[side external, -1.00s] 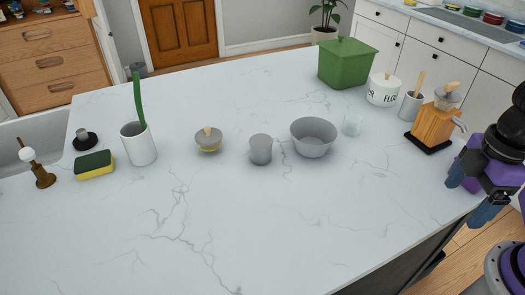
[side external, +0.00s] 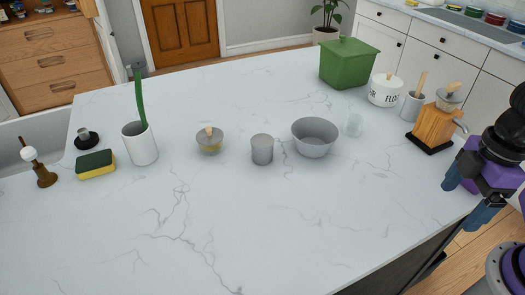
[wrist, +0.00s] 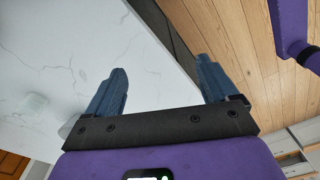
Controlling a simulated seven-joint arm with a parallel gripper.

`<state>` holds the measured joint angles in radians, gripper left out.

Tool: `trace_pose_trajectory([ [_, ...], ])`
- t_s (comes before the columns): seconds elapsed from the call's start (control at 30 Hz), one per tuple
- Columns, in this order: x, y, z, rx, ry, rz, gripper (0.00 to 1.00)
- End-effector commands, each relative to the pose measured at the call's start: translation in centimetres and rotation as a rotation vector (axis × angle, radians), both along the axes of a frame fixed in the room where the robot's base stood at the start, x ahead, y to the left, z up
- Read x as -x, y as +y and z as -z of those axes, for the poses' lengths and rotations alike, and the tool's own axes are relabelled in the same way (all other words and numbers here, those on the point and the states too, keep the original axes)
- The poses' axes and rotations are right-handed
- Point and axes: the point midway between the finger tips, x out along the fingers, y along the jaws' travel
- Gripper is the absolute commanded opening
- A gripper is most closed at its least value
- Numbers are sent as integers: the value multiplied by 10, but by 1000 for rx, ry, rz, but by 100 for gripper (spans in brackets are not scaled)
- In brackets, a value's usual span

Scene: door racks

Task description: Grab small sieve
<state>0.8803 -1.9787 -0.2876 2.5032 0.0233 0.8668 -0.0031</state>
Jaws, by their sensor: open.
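No piece is plainly a sieve at this size. A shallow grey round piece with a wooden knob (side external: 209,142) sits left of the middle of the white counter. A grey cup (side external: 262,150) stands to its right. A wider grey bowl (side external: 314,138) stands right of the cup. I cannot tell whether any of them has mesh. My gripper (side external: 467,197) is at the right, by the counter's edge, well apart from these pieces. In the wrist view my gripper (wrist: 160,68) has its two blue fingers wide apart with nothing between them.
A clear glass-like piece (side external: 352,123) stands right of the bowl. A wooden grinder (side external: 435,127), a flour jar (side external: 385,91) and a green bin (side external: 349,65) stand at the right and back. A white holder (side external: 139,146) and a sponge (side external: 95,165) are at left. The counter's front is clear.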

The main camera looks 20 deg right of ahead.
Motion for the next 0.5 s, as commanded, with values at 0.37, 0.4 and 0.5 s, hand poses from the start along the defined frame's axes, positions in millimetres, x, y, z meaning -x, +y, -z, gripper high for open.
trace_pose_trajectory([
  [0.37,-54,115,28,-371,-66,195,87],
  [0.4,-63,126,30,-410,-87,227,87],
  [0.5,-88,149,35,-497,-154,310,87],
])
